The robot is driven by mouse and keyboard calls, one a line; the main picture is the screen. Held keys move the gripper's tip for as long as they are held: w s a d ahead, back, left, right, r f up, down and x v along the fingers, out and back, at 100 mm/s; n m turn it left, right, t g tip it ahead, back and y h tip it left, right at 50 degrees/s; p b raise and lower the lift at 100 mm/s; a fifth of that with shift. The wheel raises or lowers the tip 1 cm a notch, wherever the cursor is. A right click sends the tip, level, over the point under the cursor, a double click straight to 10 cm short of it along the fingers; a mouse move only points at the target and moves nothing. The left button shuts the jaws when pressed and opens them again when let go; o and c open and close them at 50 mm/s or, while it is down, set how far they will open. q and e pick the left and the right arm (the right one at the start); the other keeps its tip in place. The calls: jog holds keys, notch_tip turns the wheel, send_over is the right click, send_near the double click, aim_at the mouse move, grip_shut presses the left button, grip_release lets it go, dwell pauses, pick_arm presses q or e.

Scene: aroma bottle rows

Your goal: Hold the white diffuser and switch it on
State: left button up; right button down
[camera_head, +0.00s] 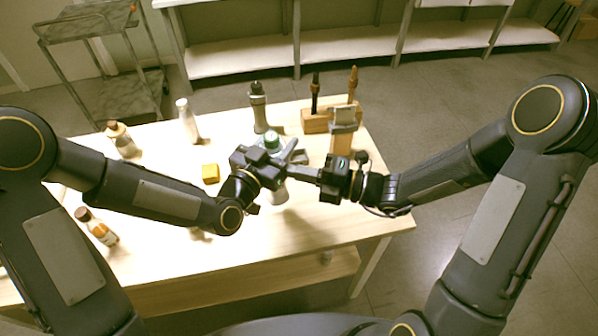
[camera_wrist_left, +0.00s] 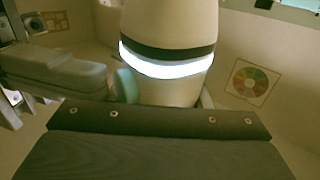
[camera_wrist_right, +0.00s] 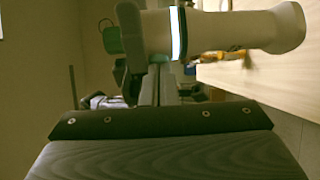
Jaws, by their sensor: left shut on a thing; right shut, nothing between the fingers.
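The white diffuser (camera_head: 278,192) is upright between my grippers in the head view, partly hidden by them. My left gripper (camera_head: 286,157) is shut on it. In the left wrist view the diffuser (camera_wrist_left: 168,30) fills the upper middle, with a dark band and a bright, glowing white ring below it. A teal round part (camera_wrist_left: 126,86) shows beside its lower body. My right gripper (camera_head: 294,172) is shut and empty, its fingers reaching to the diffuser from the right. In the right wrist view the diffuser (camera_wrist_right: 220,32) appears sideways with the lit ring; whether the fingertips touch it is unclear.
Wooden table (camera_head: 320,225). Behind stand a grey bottle (camera_head: 259,112), a white bottle (camera_head: 187,122) and a wooden holder (camera_head: 316,122). The table's right front is clear.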

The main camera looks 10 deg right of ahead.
pick_arm(q)
jog(key=shift+d, duration=0.1)
jog(key=shift+s, duration=0.15)
pick_arm(e)
jog(key=shift+w+a, duration=0.2)
jog(key=shift+w, duration=0.5)
pick_arm(q)
jog(key=shift+d, duration=0.1)
jog(key=shift+a, duration=0.2)
pick_arm(e)
jog(key=v, duration=1)
